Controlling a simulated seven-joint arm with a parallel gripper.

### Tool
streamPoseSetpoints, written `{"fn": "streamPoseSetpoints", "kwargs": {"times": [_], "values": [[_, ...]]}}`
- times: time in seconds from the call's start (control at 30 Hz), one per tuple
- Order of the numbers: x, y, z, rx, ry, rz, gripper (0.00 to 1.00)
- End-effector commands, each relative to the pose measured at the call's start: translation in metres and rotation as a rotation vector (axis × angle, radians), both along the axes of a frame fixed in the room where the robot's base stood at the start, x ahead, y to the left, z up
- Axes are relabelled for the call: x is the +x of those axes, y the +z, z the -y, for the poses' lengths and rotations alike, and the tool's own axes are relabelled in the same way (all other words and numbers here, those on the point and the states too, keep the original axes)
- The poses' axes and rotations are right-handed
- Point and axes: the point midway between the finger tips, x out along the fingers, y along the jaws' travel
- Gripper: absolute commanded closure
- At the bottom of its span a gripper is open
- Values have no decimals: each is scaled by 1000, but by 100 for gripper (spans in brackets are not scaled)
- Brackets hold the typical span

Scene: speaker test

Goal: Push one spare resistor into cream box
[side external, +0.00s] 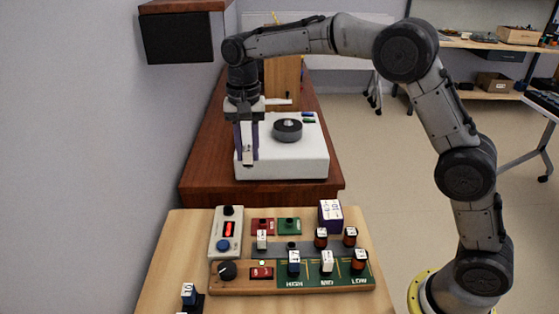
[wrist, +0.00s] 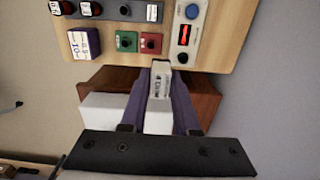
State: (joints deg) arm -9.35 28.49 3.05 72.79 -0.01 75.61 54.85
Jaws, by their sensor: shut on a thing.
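My gripper (side external: 248,155) is shut on a white labelled block, which looks like a resistor (wrist: 160,82). It is gripped between the purple fingers in the wrist view; its lettering is too small to read. In the side view the gripper hangs over the left part of the white turntable unit, behind the workbench. The cream box (side external: 228,243), with a red display, a blue button and a black round part at its far end, stands at the board's back left. It also shows in the wrist view (wrist: 196,37), ahead and apart from the held block.
A grey strip (side external: 275,250) carries several labelled parts. Red (side external: 257,226) and green (side external: 289,228) modules and a purple box (side external: 330,215) stand nearby. A green-and-wood panel (side external: 245,287) lies in front. The white turntable unit (side external: 310,160) sits on a brown cabinet (side external: 210,180).

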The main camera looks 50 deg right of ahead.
Motion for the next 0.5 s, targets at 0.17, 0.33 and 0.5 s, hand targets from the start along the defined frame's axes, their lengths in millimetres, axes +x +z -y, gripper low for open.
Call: {"fn": "streamPoseSetpoints", "kwargs": {"times": [0.17, 0.33, 0.5], "values": [[43, -20, -9, 0, 3, -3, 100], [72, -47, -16, -1, 5, -2, 100], [81, -79, -19, -1, 8, -4, 100]]}}
